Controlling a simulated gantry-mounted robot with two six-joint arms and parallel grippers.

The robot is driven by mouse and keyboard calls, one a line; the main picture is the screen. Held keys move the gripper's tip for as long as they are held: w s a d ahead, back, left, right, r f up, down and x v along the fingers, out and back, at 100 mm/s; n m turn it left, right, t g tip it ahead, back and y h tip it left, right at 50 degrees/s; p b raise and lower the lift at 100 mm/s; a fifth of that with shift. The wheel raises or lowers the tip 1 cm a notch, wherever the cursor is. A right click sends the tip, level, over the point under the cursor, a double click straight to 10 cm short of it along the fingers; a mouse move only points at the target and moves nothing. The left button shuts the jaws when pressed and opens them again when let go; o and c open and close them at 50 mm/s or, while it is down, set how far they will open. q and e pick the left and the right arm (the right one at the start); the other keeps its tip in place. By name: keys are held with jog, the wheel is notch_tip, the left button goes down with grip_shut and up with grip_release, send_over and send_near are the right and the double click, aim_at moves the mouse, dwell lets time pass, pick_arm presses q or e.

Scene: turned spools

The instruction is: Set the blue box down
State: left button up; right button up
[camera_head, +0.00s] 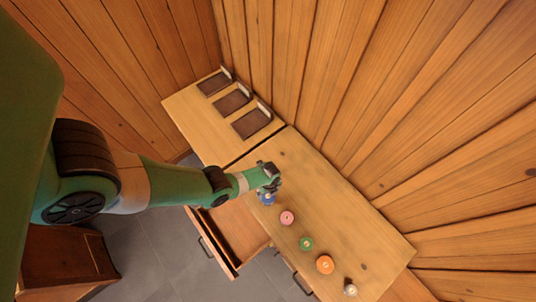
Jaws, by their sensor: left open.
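A small blue object (267,199) stands on the wooden table near its front edge. It looks more like a round spool with a pale top than a box, but my gripper partly hides it. My left gripper (272,184) is open at the end of my green arm, right at the blue object. I cannot tell whether the fingers touch it. My right gripper is out of view.
A row of spools, pink (287,217), green (306,243), orange (325,264) and pale (350,288), runs along the table (330,205). An open drawer (236,233) juts out below. Three dark trays (251,123) lie on the adjoining table. The table's back is clear.

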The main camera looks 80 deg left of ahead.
aim_at(268, 196)
pick_arm(q)
jog(key=f+b, duration=0.2)
jog(key=f, duration=0.1)
jog(key=f+b, duration=0.5)
jog(key=shift+s+a+f, duration=0.15)
jog(key=shift+s+f, duration=0.1)
jog(key=shift+f, duration=0.1)
jog(key=shift+r, duration=0.15)
jog(key=shift+p, duration=0.3)
jog(key=c, duration=1.3)
